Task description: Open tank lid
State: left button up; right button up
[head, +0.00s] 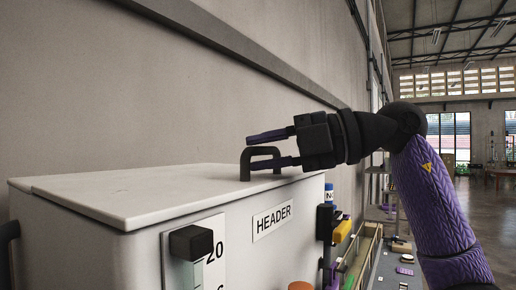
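The tank (80,255) is a pale box labelled HEADER. Its flat white lid (150,195) lies down on top, shut as far as I can see. A dark arched handle (246,165) stands on the lid near its far right side. My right gripper (250,151) reaches in from the right at the handle. Its two purple fingers are apart, one above the handle's top bar and one lower, across the handle's opening. I cannot tell whether either finger touches the handle. My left gripper is not in view.
A gauge with a dark block (191,242) is on the tank's front. A concrete wall (120,90) rises behind the tank. Shelving with bottles and a yellow item (342,231) stands right of the tank. Open floor (485,225) lies at far right.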

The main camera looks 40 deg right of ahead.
jog(key=shift+w+a, duration=0.25)
jog(key=shift+a, duration=0.15)
jog(key=shift+s, duration=0.2)
jog(key=shift+c, duration=0.2)
jog(key=shift+d, duration=0.1)
grip_shut()
dwell(0.7)
